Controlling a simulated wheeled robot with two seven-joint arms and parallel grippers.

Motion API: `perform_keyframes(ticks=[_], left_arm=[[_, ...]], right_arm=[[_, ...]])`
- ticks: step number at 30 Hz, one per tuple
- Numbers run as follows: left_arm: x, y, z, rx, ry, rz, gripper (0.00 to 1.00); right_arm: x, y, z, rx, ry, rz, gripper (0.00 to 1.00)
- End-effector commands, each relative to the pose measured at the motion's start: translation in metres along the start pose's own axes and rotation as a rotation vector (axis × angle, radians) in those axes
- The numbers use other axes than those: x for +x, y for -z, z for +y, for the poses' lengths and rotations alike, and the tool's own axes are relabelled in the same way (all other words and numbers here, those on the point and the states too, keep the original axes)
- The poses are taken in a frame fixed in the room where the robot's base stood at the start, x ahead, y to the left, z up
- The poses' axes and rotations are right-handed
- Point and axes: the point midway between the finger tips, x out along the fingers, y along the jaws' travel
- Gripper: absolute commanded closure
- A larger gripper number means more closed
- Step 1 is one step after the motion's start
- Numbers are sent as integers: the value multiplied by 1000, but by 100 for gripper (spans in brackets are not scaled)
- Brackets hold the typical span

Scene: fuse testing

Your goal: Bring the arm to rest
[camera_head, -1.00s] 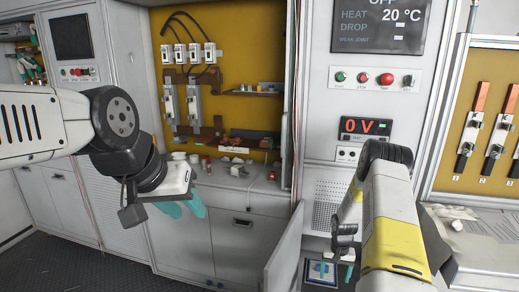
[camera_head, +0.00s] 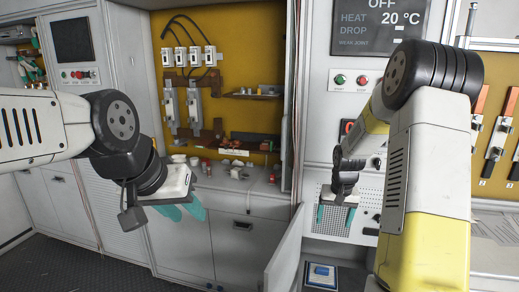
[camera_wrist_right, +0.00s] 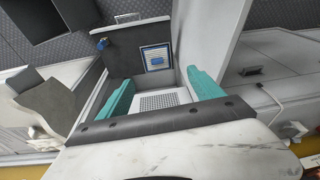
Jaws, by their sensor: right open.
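My right arm (camera_head: 430,150) fills the right side of the head view, its elbow high and its forearm bent toward the middle. My right gripper (camera_head: 335,217) hangs fingers down before the perforated panel under the red display, above the open compartment. In the right wrist view its teal fingers (camera_wrist_right: 160,93) are wide apart with nothing between them. My left arm (camera_head: 55,130) reaches in from the left. My left gripper (camera_head: 183,212) points down in front of the grey drawers, its two teal fingers apart and no object visible between them.
An open cabinet door (camera_head: 285,255) stands left of my right gripper. A blue-and-white panel (camera_head: 321,274) lies below it, also in the wrist view (camera_wrist_right: 157,58). Small parts lie on the left counter (camera_head: 240,187). Breaker switches (camera_head: 498,137) hang on the right board, partly behind my arm.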

Motion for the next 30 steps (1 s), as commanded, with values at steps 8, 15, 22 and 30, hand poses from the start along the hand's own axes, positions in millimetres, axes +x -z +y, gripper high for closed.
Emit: perform_keyframes(ticks=[8, 15, 22, 30], left_arm=[[0, 0, 0, 0, 0, 0, 64], [0, 0, 0, 0, 0, 0, 64], [0, 0, 0, 0, 0, 0, 64], [0, 0, 0, 0, 0, 0, 64]], right_arm=[[-141, -53, -32, -61, 56, 123, 24], [-222, -129, -51, -120, 121, 220, 24], [-260, -201, -61, -178, 184, 300, 24], [-268, -235, -65, -206, 216, 332, 24]])
